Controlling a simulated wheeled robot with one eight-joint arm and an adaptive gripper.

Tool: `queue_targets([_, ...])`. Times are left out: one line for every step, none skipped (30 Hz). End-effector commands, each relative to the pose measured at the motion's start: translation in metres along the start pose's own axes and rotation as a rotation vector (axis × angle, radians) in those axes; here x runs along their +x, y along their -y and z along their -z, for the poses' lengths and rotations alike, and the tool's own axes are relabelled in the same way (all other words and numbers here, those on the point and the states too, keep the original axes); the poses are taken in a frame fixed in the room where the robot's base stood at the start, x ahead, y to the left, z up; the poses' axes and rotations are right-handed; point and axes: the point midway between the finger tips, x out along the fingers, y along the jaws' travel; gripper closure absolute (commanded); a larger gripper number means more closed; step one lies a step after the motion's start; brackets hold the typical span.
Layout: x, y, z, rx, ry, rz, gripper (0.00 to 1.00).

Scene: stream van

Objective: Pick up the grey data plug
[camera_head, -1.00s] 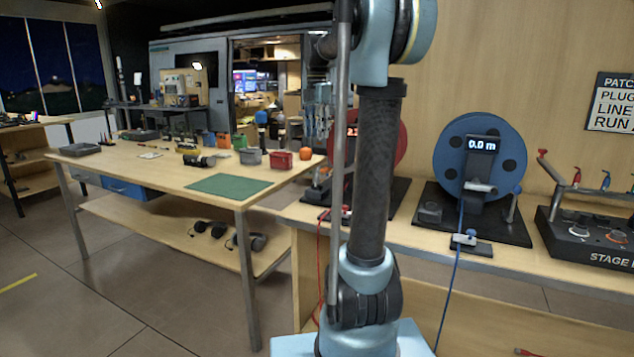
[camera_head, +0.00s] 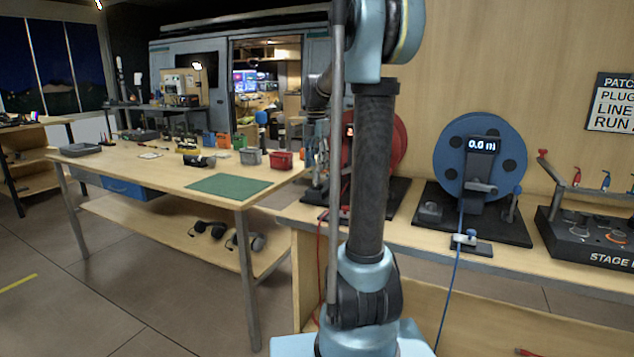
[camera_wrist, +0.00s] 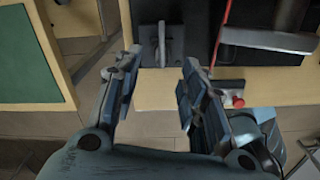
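I cannot pick out a grey data plug for certain in either view. In the wrist view, my gripper (camera_wrist: 160,92) is open and empty, above the bench's front edge. A grey upright bracket (camera_wrist: 162,45) on the black base lies beyond the fingertips. A red knob (camera_wrist: 238,101) on a small plate is to the right of the fingers. My arm hides part of the red reel (camera_head: 397,140) in the head view.
The blue reel (camera_head: 452,150) stands on the bench beside the black stage box (camera_head: 590,235). A table with a green mat (camera_head: 228,185) and small bins stands at left. A red cable (camera_wrist: 223,28) runs near my gripper. Open floor (camera_head: 100,290) lies in front.

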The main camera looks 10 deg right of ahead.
Motion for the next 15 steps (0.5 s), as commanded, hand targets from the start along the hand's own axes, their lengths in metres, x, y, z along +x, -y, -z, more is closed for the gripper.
queue_targets([0.002,0.0,0.0,0.0,0.0,0.0,0.61])
queue_targets([0.003,0.0,0.0,0.0,0.0,0.0,0.61])
queue_targets([0.006,0.0,-0.001,0.001,0.0,0.0,0.61])
queue_targets([0.009,0.0,-0.001,0.001,0.0,0.0,0.61])
queue_targets([0.012,0.0,-0.002,0.001,0.0,0.0,0.61])
queue_targets([0.017,0.001,-0.003,0.001,0.0,0.0,0.61])
queue_targets([0.021,0.001,-0.004,0.001,0.0,0.0,0.61])
queue_targets([0.025,0.001,-0.005,0.002,0.0,0.0,0.61])
queue_targets([0.031,0.001,-0.006,0.002,0.0,0.0,0.61])
queue_targets([0.035,0.002,-0.007,0.002,0.0,0.0,0.61])
queue_targets([0.039,0.002,-0.006,0.002,0.0,0.0,0.61])
queue_targets([0.043,0.002,-0.006,0.001,0.0,0.0,0.61])
queue_targets([0.046,0.002,-0.006,0.001,0.0,0.0,0.61])
queue_targets([0.048,0.002,-0.006,0.001,0.0,0.0,0.61])
queue_targets([0.051,0.002,-0.006,0.001,0.0,0.0,0.61])
